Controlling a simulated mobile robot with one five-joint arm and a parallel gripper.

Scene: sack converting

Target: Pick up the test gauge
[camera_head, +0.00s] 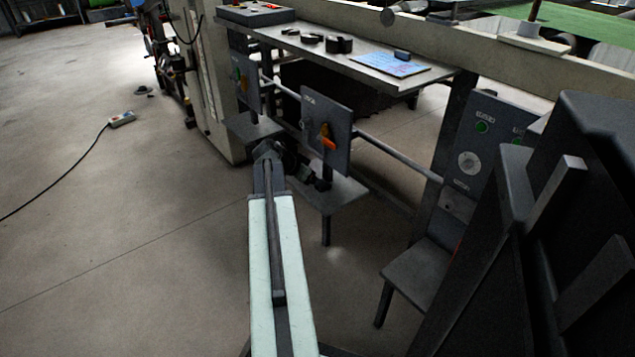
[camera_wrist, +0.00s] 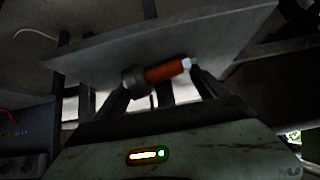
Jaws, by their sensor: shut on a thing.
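In the wrist view my gripper (camera_wrist: 160,78) is shut on an orange cylindrical piece (camera_wrist: 165,72) with a dark collar at its left end and a pale tip at its right. No dial or label shows on it, so I cannot tell for sure that it is the test gauge. In the head view my gripper, at the far end of my pale arm, is dark and partly hidden by my wrist, near the middle panel and its small ledge. An orange part (camera_head: 328,143) shows against that panel; I cannot tell whether it is the same piece.
The grey middle panel (camera_head: 345,120) stands above a small ledge (camera_head: 343,194). A long shelf (camera_head: 300,42) above carries dark parts and a blue sheet (camera_head: 392,65). A panel with green buttons (camera_head: 482,127) is at right. Open floor (camera_head: 120,230) lies left, with a cabled box (camera_head: 122,119).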

